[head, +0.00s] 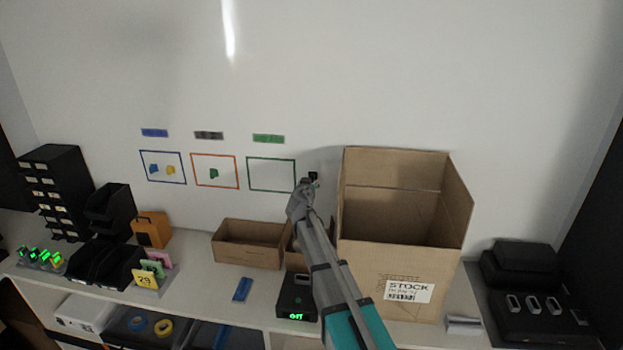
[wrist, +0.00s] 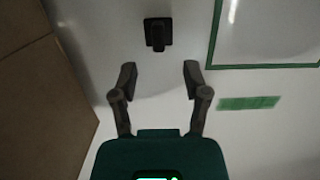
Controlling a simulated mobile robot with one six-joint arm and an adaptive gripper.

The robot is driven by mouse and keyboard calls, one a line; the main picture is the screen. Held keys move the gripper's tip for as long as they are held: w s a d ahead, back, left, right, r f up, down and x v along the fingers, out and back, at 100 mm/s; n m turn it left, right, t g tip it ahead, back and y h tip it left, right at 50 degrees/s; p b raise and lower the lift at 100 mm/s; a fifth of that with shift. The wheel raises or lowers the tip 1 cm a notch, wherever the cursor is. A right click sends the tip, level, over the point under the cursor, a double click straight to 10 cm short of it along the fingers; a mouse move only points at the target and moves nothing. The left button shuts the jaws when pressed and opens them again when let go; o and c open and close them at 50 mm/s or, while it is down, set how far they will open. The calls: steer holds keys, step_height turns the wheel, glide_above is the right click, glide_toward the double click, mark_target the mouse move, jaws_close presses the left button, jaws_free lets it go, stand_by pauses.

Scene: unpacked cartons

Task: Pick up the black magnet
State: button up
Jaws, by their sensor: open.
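The black magnet (wrist: 158,33) is on the white wall, beside the green-outlined frame (wrist: 213,66), and lies ahead of my fingertips in the wrist view. In the head view the small black magnet (head: 313,176) shows at the tip of my arm, just right of the green frame (head: 271,174). My gripper (wrist: 160,78) is open and empty, its two fingers apart with bare wall between them. The magnet is beyond the fingertips, roughly in line with the gap. In the head view my gripper (head: 305,187) is small and its fingers are hard to make out.
A large open carton (head: 405,265) stands close to the right of my arm; its side (wrist: 40,95) fills the left of the wrist view. Low cardboard boxes (head: 248,243) and a black device with green digits (head: 296,297) sit below.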

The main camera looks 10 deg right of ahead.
mark_target(312, 177)
steer(key=shift+w, duration=0.1)
steer(key=shift+b+x, duration=0.3)
steer(key=shift+x, duration=2.3)
steer(key=shift+d+r, duration=0.1)
jaws_close()
